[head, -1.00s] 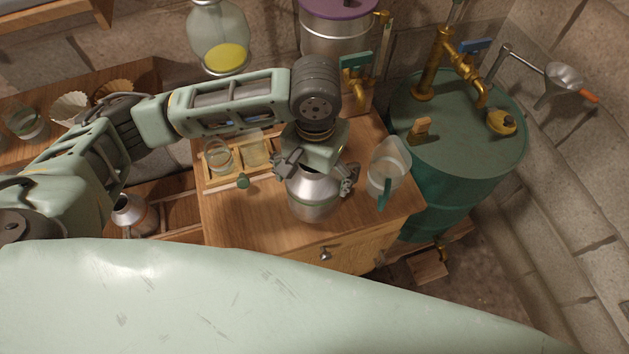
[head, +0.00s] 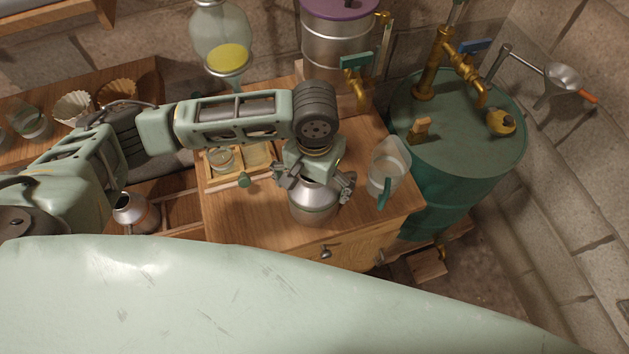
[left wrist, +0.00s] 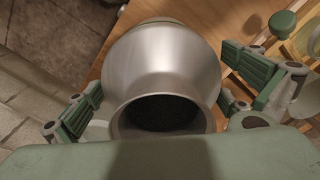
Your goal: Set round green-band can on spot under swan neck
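The round can (head: 314,205), silvery with a wide dark mouth, is upright over the front of the wooden cabinet top (head: 250,220). I cannot tell whether its base touches the wood. My left gripper (head: 314,182) comes down on it from above, with fingers on both sides. In the left wrist view, the can (left wrist: 163,60) fills the middle between the green finger pads of this gripper (left wrist: 163,85), which appear to press its widest part. The green band is hard to make out now. I cannot clearly identify the swan neck or the spot. My right gripper is not in view.
A clear jug (head: 386,172) with a green handle stands close right of the can. A wooden tray (head: 212,182) with glassware is at left behind it. A steel still (head: 333,40) with a brass tap and a green drum (head: 445,145) stand behind. Another can (head: 130,212) sits lower left.

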